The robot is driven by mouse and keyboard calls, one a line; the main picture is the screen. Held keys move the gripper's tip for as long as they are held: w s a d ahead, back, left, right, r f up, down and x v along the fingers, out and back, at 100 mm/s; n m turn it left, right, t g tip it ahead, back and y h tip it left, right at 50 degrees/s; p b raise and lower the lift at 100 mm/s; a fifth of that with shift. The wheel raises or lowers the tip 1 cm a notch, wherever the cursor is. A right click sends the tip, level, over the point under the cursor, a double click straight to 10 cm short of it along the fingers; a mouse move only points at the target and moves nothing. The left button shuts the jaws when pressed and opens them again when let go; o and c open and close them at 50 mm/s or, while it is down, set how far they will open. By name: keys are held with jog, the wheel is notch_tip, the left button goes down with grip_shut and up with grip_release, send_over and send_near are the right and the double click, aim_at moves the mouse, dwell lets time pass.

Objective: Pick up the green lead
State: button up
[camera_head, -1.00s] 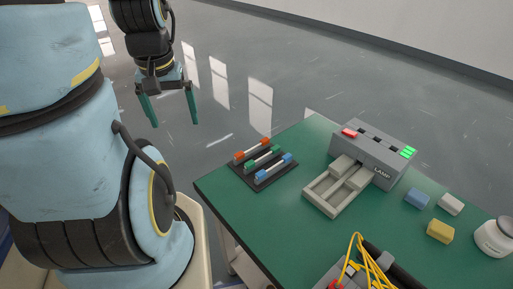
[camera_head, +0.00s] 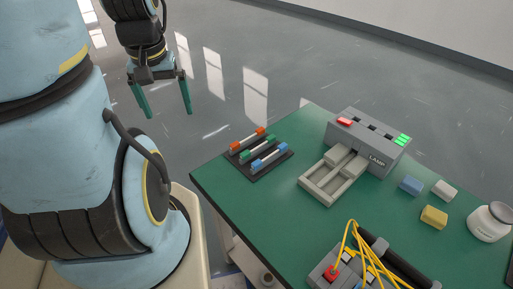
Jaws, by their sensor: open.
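The green lead (camera_head: 257,149) lies in the middle of a dark rack (camera_head: 284,161) at the table's left corner. An orange-ended lead (camera_head: 247,139) lies behind it and a blue-ended lead (camera_head: 269,156) in front of it. My gripper (camera_head: 166,112) is open and empty, with its two green fingers pointing down. It hangs over the floor, up and to the left of the rack, apart from it and from the table.
A grey box marked LAMP (camera_head: 368,141) with a pale tray-like frame (camera_head: 328,178) stands right of the rack. Blue (camera_head: 411,186), yellow (camera_head: 433,217) and white (camera_head: 445,190) blocks and a white jar (camera_head: 489,222) lie to the right. Yellow cables (camera_head: 362,256) rise at the front. The table's left front is clear.

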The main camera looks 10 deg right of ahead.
dwell(0.3)
jog(key=shift+c, duration=0.5)
jog(key=w+d+f+m+b, duration=0.1)
jog(key=d+f+m, duration=0.1)
jog(key=d, duration=0.1)
jog(key=w+d+f+m+b, duration=0.1)
jog(key=w+d+f+m, duration=0.1)
jog(key=d, duration=0.1)
jog(key=w+d+f+m+g+b, duration=0.1)
jog(key=d+f+m, duration=0.1)
jog(key=d, duration=0.1)
jog(key=shift+w+d+f, duration=0.1)
jog(key=shift+w+f, duration=0.25)
jog(key=shift+f, duration=0.05)
jog(key=c, duration=0.5)
jog(key=m+b, duration=0.1)
jog(key=m, duration=0.4)
send_over(247, 151)
jog(key=shift+g, duration=0.3)
notch_tip(247, 151, down, 10)
jog(key=shift+s+f, duration=0.1)
jog(key=shift+f, duration=0.1)
jog(key=shift+c, duration=0.2)
jog(key=shift+d+f+p, duration=0.1)
jog(key=shift+f+p, duration=0.8)
jog(key=shift+f, duration=2.25)
